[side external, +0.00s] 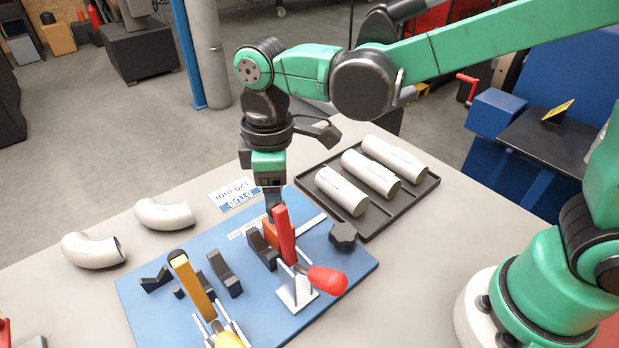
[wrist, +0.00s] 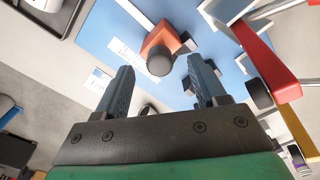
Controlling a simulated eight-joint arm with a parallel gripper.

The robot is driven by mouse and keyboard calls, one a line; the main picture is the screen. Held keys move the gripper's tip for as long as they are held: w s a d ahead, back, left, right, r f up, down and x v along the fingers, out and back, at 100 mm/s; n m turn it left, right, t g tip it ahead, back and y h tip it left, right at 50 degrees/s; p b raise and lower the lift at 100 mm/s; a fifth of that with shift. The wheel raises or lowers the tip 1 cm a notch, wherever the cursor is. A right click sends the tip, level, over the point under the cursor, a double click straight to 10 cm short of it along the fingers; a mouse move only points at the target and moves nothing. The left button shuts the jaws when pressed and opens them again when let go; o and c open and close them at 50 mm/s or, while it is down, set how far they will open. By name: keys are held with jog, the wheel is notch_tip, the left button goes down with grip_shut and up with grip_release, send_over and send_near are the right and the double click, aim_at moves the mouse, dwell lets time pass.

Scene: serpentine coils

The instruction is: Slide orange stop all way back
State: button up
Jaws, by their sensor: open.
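The orange stop (wrist: 172,38) is a small block on the blue fixture plate, with a dark round knob (wrist: 160,60) on its near face in the wrist view. In the side view the orange stop (side external: 270,233) is partly hidden behind the red clamp bar. My gripper (wrist: 160,88) is open and empty, pointing down over the plate. Its two fingers stand apart on either side of the knob's line, with the stop ahead of them. In the side view my gripper (side external: 272,208) is just above and behind the stop. I cannot tell whether it touches.
A red-handled clamp (side external: 285,235) stands beside the stop, and a yellow one (side external: 193,288) is further left. Black V-blocks (side external: 225,274) sit between. A black tray (side external: 404,212) holds white tubes at the right. Two pipe elbows (side external: 164,214) lie at the left.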

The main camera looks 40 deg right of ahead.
jog(key=shift+f, duration=1.05)
jog(key=shift+c, duration=0.3)
grip_shut()
jog(key=shift+d, duration=0.1)
dwell(0.3)
